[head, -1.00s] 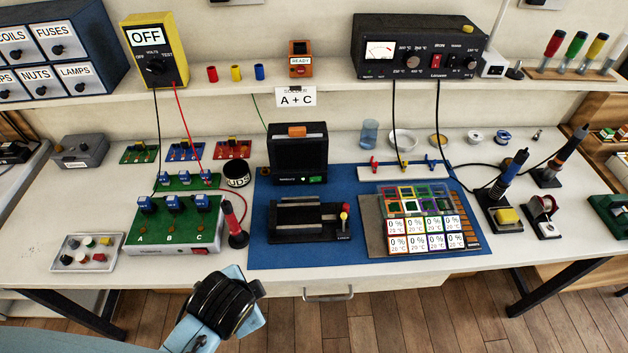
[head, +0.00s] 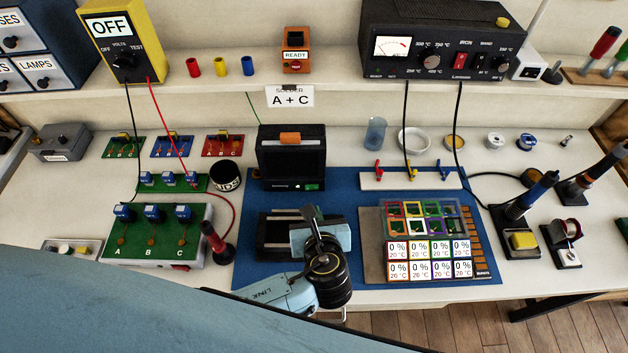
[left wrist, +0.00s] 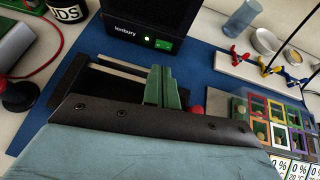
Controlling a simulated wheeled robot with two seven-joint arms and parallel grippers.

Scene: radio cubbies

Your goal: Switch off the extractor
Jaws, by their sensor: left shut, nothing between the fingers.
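The extractor is the black box (head: 292,158) with an orange part on top, standing at the back of the blue mat. It also shows in the left wrist view (left wrist: 140,15). A small green switch (head: 311,187) sits low on its front right; it is lit green in the left wrist view (left wrist: 163,45). My left gripper (head: 311,212) is shut and empty, in front of the extractor, over the black vice-like stand, and apart from the switch. Its fingertips (left wrist: 163,80) point toward the extractor's front in the left wrist view. My right gripper is not in view.
The black stand (head: 275,225) is partly hidden under my left arm. A tray of coloured frames (head: 420,212) and percent cards lies right. A red-handled tool (head: 214,243) stands upright left, near a black cup (head: 225,175). Blue mat between stand and extractor is clear.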

